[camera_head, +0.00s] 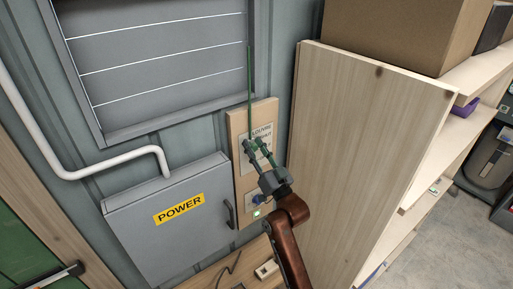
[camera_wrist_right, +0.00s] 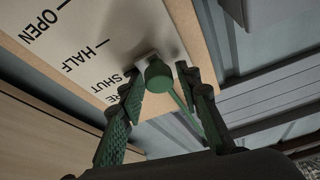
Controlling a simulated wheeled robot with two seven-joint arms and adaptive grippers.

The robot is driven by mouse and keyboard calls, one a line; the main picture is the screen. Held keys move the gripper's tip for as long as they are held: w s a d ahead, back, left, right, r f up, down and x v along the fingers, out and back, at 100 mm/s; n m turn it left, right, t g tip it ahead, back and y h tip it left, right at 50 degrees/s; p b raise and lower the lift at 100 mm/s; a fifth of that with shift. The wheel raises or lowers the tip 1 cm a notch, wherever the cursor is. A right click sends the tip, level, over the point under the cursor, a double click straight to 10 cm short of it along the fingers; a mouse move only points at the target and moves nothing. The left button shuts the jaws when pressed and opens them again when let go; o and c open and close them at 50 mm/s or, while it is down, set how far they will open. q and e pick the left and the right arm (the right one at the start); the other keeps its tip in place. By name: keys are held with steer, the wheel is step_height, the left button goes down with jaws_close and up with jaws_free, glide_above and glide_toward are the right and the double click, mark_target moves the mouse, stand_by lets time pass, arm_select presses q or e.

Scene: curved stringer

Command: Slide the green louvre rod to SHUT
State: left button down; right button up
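The green louvre rod (camera_head: 249,85) hangs upright from the louvre beside a wooden board with a white label plate (camera_head: 257,138). In the right wrist view, the plate (camera_wrist_right: 85,50) reads OPEN, HALF and SHUT, and the rod's round green knob (camera_wrist_right: 158,76) is close to the SHUT end. My right gripper (camera_head: 256,146) reaches up to the board. In the wrist view its two fingers (camera_wrist_right: 160,82) stand on either side of the knob, spread, with small gaps showing; contact is unclear. In the head view the gripper partly hides the knob and plate. My left gripper is out of view.
The grey louvre (camera_head: 160,50) is at upper left. A grey POWER box (camera_head: 150,225) with a dark handle stands left of the board. A tall wooden shelf panel (camera_head: 355,160) rises close on the right, with a cardboard box (camera_head: 400,30) on top. A white pipe (camera_head: 75,172) runs left.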

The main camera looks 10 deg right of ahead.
steer(key=shift+o, duration=1.1)
steer(key=shift+a+r, duration=0.15)
steer(key=shift+a, duration=0.15)
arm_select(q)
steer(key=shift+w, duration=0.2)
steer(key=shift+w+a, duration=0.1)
arm_select(e)
steer(key=shift+d, duration=0.25)
steer(key=shift+s+d+f, duration=0.1)
steer(key=shift+s+f, duration=0.3)
steer(key=shift+f, duration=0.05)
steer(key=v, duration=1.1)
steer(key=shift+r, duration=0.1)
